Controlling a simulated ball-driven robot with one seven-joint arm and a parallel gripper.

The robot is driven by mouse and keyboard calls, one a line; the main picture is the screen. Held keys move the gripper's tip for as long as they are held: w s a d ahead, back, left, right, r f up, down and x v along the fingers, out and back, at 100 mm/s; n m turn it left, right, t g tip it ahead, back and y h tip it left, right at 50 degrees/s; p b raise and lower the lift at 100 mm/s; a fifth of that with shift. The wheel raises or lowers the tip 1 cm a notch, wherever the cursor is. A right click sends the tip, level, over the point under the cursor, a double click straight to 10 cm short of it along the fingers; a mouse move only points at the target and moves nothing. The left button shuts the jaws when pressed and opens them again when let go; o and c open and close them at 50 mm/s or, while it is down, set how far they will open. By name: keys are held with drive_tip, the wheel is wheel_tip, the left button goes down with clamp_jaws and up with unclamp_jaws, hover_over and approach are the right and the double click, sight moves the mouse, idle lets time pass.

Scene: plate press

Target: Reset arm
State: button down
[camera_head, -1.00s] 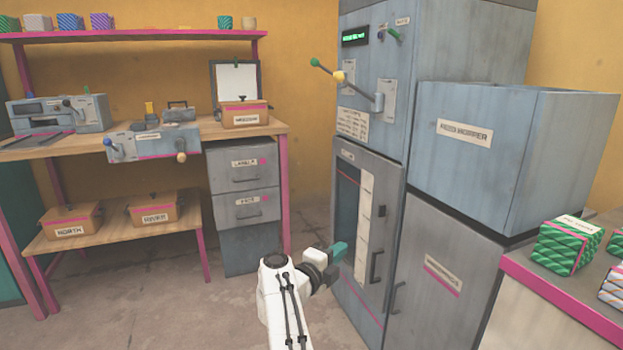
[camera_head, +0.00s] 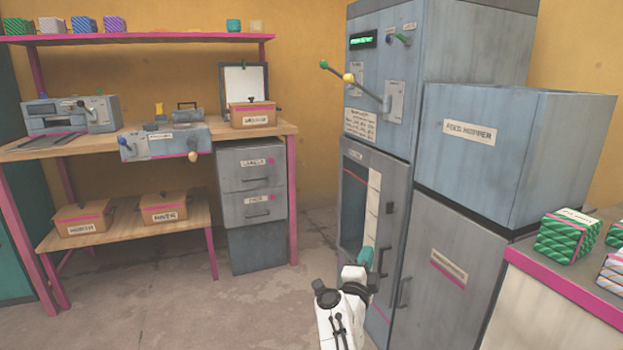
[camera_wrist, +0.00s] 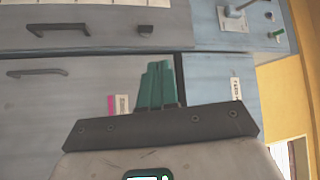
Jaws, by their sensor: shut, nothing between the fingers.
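My gripper (camera_head: 366,258) has teal fingers and is at the lower middle of the head view, in front of the grey machine's lower door (camera_head: 364,205). The fingers are shut with nothing between them. They also show in the wrist view (camera_wrist: 157,85), close together and pointing at the machine's grey and blue panels. My white arm comes up from the bottom edge. Whether the fingertips touch the door cannot be told.
The tall machine carries a lever (camera_head: 352,80) with a green knob. A feed hopper (camera_head: 520,165) stands at its right. A green patterned block (camera_head: 567,237) lies on the right counter. A workbench (camera_head: 105,145) stands at left. The floor (camera_head: 200,310) between is clear.

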drive_tip(key=s+d+f+n+g+y, duration=0.4)
drive_tip(key=s+f+n+y, duration=0.1)
drive_tip(key=s+f+n, duration=0.5)
drive_tip(key=s+d+f+n+g+y, duration=0.3)
drive_tip(key=s+d+f+n+y, duration=0.3)
drive_tip(key=s+f, duration=0.45)
drive_tip(key=s+d+f+n+g+h, duration=0.15)
drive_tip(key=s+g, duration=0.35)
drive_tip(key=s, duration=1.2)
drive_tip(key=s+d+f+n+g+h, duration=0.15)
drive_tip(key=s+g, duration=0.35)
drive_tip(key=s, duration=1.3)
drive_tip(key=s+r+p, duration=0.3)
drive_tip(key=r+p, duration=2.7)
drive_tip(key=r, duration=0.1)
drive_tip(key=shift+s+d+g+h, duration=0.2)
drive_tip(key=shift+d+g+h, duration=0.1)
drive_tip(key=shift+d+g, duration=0.15)
drive_tip(key=shift+r, duration=0.1)
